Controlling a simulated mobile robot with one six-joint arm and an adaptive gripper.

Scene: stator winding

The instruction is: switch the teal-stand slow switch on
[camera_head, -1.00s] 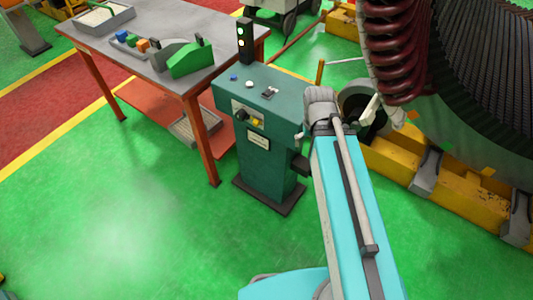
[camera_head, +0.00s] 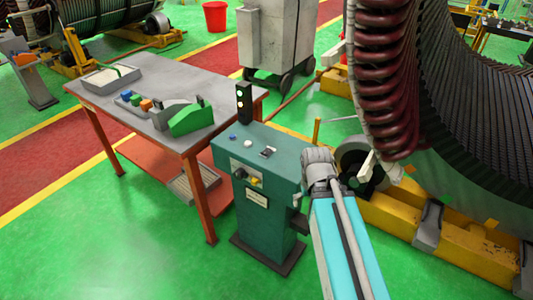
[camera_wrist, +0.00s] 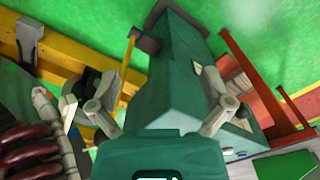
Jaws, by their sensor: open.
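The teal stand (camera_head: 270,225) is a box-shaped control cabinet left of my arm in the head view. Its top carries a small dark rocker switch (camera_head: 267,152), a blue button (camera_head: 233,136) and a white button (camera_head: 248,143). A black knob (camera_head: 240,173) and a yellow control (camera_head: 256,181) are on its front. Labels are too small to read, so I cannot tell which is the slow switch. My gripper (camera_wrist: 160,115) is open, its fingers spread before the stand (camera_wrist: 180,75) in the wrist view.
A signal light (camera_head: 244,102) rises from the stand's back. A workbench (camera_head: 160,120) with trays and coloured blocks stands close on the left. The large stator (camera_head: 470,120) and its yellow rail (camera_head: 400,220) are on the right. Green floor before the stand is clear.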

